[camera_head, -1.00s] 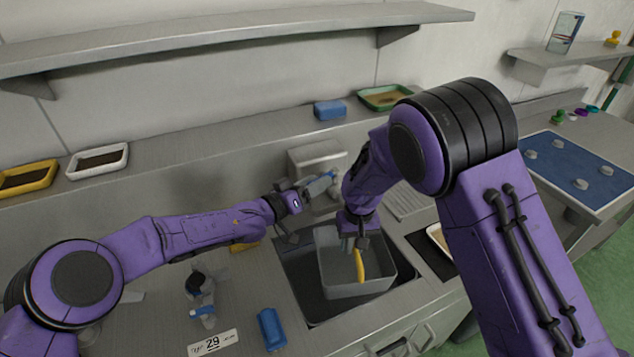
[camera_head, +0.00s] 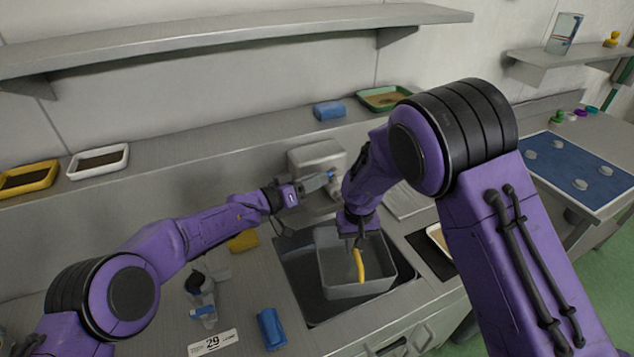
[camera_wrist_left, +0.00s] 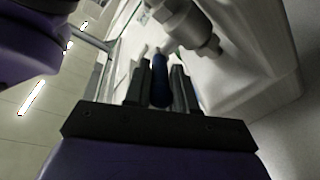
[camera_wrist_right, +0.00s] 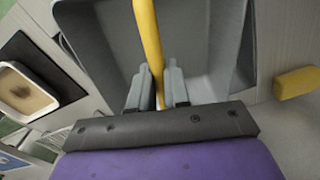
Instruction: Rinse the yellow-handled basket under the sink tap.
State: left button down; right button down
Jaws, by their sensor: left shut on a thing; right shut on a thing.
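The grey basket (camera_head: 340,291) sits in the sink (camera_head: 296,268), its yellow handle (camera_head: 359,262) standing up. My right gripper (camera_head: 358,236) is shut on the yellow handle, which also runs between its fingers in the right wrist view (camera_wrist_right: 150,45). My left gripper (camera_head: 322,181) is at the tap behind the sink, shut on a blue lever (camera_wrist_left: 160,82) that shows between its fingers in the left wrist view. A metal tap fitting (camera_wrist_left: 187,25) is just beyond those fingers. The spout is largely hidden by my right arm, and I cannot make out any water.
A tray (camera_head: 434,233) stands right of the sink. A long shelf (camera_head: 230,35) hangs above.

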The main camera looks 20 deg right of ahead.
pick_arm(q)
jog(key=shift+w+m+g, duration=0.2)
jog(key=shift+m+g, duration=0.1)
jog(key=shift+g, duration=0.2)
jog(key=shift+w+a, duration=0.1)
jog(key=c, duration=0.9)
grip_release()
jog(key=shift+c, duration=0.2)
jog(key=s+a, duration=0.2)
jog(key=a, duration=1)
